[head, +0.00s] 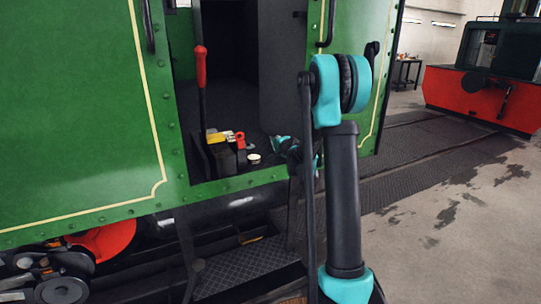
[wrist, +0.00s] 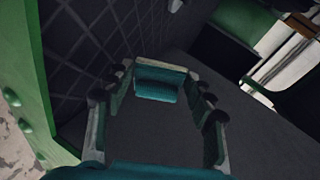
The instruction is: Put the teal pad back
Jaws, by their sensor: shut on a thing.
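The teal pad (wrist: 157,88) is in the wrist view, between the tips of my gripper (wrist: 160,84). It is a small teal block with a paler strip along its far edge. My gripper is shut on it, one finger on each side, over a dark floor. I cannot make out the pad apart from the gripper there.
A red-handled lever (head: 201,75) stands in the doorway. Beside it are a yellow block (head: 231,137), a red item (head: 240,140) and a small round pale item (head: 254,158). The green doorway edge (wrist: 35,85) runs along the left of the wrist view. A step (head: 245,268) lies below.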

